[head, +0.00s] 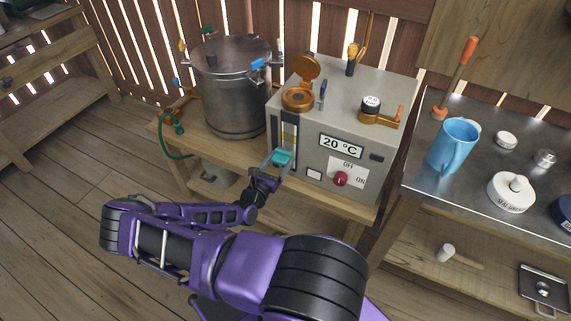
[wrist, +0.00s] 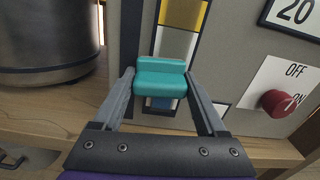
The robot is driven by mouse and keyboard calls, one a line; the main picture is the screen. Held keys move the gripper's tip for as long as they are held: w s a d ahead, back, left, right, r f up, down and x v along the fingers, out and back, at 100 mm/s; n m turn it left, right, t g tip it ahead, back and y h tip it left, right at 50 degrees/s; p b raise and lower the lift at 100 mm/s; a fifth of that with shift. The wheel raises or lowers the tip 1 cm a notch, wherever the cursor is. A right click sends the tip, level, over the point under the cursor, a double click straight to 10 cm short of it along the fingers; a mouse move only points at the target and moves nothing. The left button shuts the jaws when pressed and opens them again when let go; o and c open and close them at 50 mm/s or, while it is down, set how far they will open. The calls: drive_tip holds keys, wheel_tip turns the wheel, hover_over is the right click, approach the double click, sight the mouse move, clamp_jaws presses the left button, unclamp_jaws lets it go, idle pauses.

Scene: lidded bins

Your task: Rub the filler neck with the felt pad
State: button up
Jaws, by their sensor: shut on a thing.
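My gripper (head: 278,163) is shut on a teal felt pad (wrist: 160,80), which sits between its two fingers in the wrist view. The pad is in front of the grey box's level strip (wrist: 178,38), low on the front face. I cannot tell whether it touches the face. The filler neck (head: 298,99) is a copper-coloured ring on top of the grey box (head: 352,105), near its left front edge. Its hinged cap (head: 307,67) stands open behind it. My gripper is below and slightly left of the neck, apart from it. The wrist view does not show the neck.
A steel pot (head: 235,95) stands close to the left of the box. A small dark-blue-handled item (head: 323,92) stands beside the neck. A red knob (head: 341,179) sticks out of the front face. A metal table (head: 460,165) with a blue jug (head: 452,147) is at right.

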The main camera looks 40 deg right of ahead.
drive_tip(key=shift+w+r, duration=0.1)
drive_tip(key=shift+w, duration=0.3)
drive_tip(key=shift+w+r, duration=0.1)
drive_tip(key=shift+c, duration=0.7)
drive_tip(key=shift+a, duration=0.2)
drive_tip(key=shift+p+v, duration=0.6)
drive_tip(key=shift+v, duration=2.35)
drive_tip(key=shift+v, duration=1.45)
